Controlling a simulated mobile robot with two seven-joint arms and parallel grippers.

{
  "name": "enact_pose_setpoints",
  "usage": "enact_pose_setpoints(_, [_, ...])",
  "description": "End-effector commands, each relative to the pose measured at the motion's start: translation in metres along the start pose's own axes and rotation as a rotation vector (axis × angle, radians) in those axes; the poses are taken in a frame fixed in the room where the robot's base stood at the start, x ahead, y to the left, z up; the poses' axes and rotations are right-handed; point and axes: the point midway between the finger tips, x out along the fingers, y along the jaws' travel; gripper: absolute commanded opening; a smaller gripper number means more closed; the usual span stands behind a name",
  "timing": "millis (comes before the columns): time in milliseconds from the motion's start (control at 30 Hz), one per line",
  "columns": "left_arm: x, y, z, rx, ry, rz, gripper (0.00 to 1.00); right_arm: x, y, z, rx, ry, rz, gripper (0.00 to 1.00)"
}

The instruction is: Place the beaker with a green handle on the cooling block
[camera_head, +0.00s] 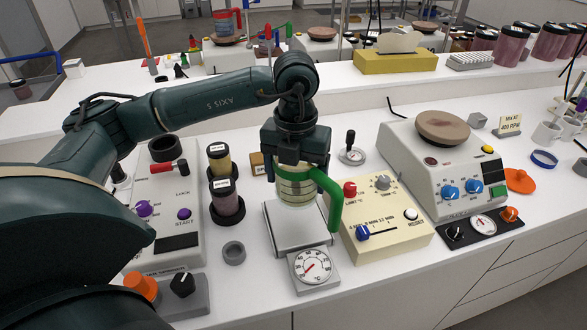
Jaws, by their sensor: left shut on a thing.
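The beaker (296,191) is clear with pale yellowish contents and a large green handle (332,196) on its right side. My left gripper (294,166) comes down from above and is shut on the beaker near its top; the fingers partly hide the rim. The beaker is upright over a square silver block (300,239), which appears to be the cooling block, with a dial gauge (313,268) at its front. I cannot tell whether the beaker's base touches the block or hangs just above it. My right gripper is not in view.
A cream control box (385,228) with a red knob stands close to the right of the handle. Two stacked-looking jars (227,197) and a small grey ring (234,252) are to the left. A stirrer hotplate (445,165) stands further right.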

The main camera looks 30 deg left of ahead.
Motion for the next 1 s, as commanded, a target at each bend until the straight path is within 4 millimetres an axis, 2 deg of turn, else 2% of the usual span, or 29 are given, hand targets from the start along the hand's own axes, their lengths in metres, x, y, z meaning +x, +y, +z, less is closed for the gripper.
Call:
enact_pose_setpoints(133, [0.014,0.000,0.000,0.000,-0.001,-0.001,0.35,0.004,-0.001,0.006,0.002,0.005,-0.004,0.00])
enact_pose_setpoints(500, [0.053,0.001,0.000,0.000,-0.001,-0.001,0.35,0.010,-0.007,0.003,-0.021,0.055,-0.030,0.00])
enact_pose_setpoints(667, [0.061,0.001,0.000,0.000,-0.001,-0.001,0.35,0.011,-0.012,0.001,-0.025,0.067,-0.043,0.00])
enact_pose_setpoints(1000, [0.061,0.001,0.000,0.001,-0.001,-0.001,0.35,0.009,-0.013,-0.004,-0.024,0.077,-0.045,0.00])
